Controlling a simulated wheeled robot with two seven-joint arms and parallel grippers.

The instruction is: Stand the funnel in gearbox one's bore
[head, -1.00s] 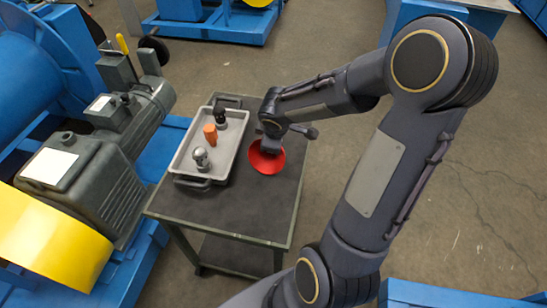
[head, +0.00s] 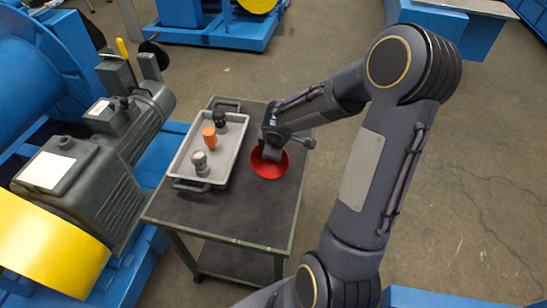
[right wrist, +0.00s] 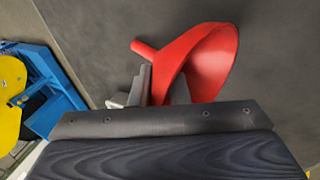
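The red funnel (head: 269,168) is at the cart top, right of the tray. My right gripper (head: 271,152) is over its far side. In the right wrist view, the funnel (right wrist: 215,60) has its spout pointing left and its wide mouth facing right. My right gripper's fingers (right wrist: 163,85) stand on either side of the near part of its rim, with red between them. Whether they press on it, I cannot tell. A dark green gearbox (head: 85,190) with a pale label stands at the left. It has a small round fitting or opening (head: 66,142) on top. My left gripper is out of view.
A grey tray (head: 187,170) on the cart (head: 225,215) holds a dark fitting (head: 219,122), an orange piece (head: 209,138) and a metal-topped piece (head: 200,164). A yellow guard (head: 50,245) and blue machine frames are at left. The cart's front is clear.

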